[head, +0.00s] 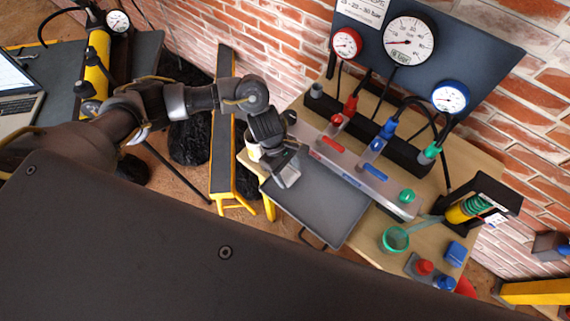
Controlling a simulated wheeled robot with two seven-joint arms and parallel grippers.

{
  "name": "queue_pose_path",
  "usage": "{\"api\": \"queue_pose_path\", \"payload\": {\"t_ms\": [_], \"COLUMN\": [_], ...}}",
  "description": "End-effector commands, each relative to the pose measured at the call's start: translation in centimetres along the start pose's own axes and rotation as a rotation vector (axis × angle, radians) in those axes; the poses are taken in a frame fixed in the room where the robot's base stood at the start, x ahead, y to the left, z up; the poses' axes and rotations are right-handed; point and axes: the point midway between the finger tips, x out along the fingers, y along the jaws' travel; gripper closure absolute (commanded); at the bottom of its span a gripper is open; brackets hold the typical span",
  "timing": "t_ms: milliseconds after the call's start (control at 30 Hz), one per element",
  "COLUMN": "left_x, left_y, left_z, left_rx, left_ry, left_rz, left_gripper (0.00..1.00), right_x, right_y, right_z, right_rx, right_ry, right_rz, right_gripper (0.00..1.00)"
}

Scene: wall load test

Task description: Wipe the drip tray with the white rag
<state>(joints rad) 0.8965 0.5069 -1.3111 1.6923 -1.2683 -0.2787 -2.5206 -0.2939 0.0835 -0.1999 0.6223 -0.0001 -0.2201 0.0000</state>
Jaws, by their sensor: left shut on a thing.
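The drip tray (322,204) is a flat dark grey tray with a handle at its front, on the wooden bench. My left gripper (287,176) reaches in from the left, pointing down at the tray's back left corner. It is shut on a small pale grey-white piece, apparently the white rag (289,174), mostly hidden by the fingers. I cannot tell whether the rag touches the tray. My right gripper is not in view.
A metal manifold (362,176) with red and blue levers runs behind the tray. Gauges (409,40) stand on a panel at the back. A green cup (395,239) and red and blue caps (425,267) are to the right.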

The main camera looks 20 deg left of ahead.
Motion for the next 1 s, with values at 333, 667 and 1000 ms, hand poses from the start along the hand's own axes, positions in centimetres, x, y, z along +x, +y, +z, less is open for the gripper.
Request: {"api": "queue_pose_path", "payload": {"t_ms": [333, 667, 1000], "left_x": [-3.1, -5.5, -5.6], "left_y": [0.0, -0.1, -0.1], "left_z": [1.2, 2.2, 2.2], "left_rx": [-0.002, -0.003, -0.004], "left_ry": [0.0, 0.001, 0.0], "left_rz": [0.0, 0.0, 0.0], "left_gripper": [0.7, 0.7, 0.7], "right_x": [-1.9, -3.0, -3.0], "right_y": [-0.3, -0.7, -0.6], "right_z": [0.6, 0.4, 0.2], "right_rx": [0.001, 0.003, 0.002], "right_ry": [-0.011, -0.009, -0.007], "right_rz": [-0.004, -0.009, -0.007], "right_gripper": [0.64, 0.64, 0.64]}}
